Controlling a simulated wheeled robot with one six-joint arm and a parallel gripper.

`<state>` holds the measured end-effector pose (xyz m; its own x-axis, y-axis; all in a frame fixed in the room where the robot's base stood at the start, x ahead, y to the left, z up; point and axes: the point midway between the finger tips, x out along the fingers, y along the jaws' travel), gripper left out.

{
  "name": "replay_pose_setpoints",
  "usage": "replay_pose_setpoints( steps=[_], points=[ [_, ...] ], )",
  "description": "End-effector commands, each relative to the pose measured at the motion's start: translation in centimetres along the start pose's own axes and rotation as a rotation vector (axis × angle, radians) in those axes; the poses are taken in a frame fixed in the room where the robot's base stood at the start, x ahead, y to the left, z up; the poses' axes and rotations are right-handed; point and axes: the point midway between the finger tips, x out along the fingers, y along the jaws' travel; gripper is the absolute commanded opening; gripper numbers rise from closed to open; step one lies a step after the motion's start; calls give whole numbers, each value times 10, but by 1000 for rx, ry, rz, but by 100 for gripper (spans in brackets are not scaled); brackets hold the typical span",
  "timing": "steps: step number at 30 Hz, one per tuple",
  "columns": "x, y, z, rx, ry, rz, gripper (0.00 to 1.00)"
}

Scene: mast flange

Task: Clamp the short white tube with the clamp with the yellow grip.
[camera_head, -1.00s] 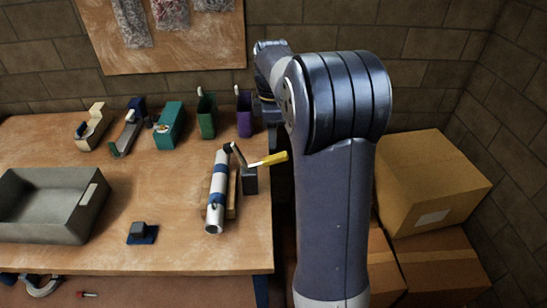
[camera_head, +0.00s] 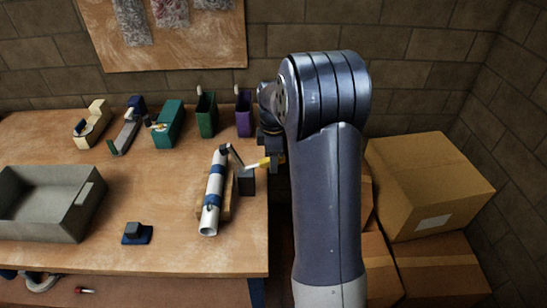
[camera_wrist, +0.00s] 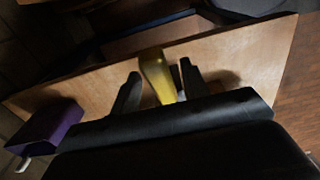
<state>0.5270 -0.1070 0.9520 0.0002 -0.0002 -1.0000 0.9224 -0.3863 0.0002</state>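The white tube (camera_head: 208,222) with blue bands lies in a wooden cradle (camera_head: 228,205) near the table's right edge. The clamp (camera_head: 247,183) has a dark block beside the tube and a lever slanting up to the tube's far end. Its yellow grip (camera_head: 258,163) sticks out to the right, toward the table edge. My gripper (camera_head: 270,155) is at the outer end of this grip, partly hiding it. In the wrist view the yellow grip (camera_wrist: 157,76) lies between the two open fingers of my gripper (camera_wrist: 160,88), with a visible gap on the left side.
A grey bin (camera_head: 85,205) and a small dark blue item (camera_head: 137,233) are on the table. A purple holder (camera_head: 244,115), a green holder (camera_head: 206,116), a teal dispenser (camera_head: 168,125) and tape dispensers line the back. Cardboard boxes (camera_head: 425,185) stand right of the table.

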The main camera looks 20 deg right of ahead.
Motion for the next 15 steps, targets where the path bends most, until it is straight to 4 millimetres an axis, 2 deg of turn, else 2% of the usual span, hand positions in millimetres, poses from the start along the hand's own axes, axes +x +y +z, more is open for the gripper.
replay_pose_setpoints(
  steps=[2, 15],
  points=[
    [0, 0, 0, 0, 0, 0, 37],
    [0, 0, 0, 0, 0, 0, 1]
  ],
)
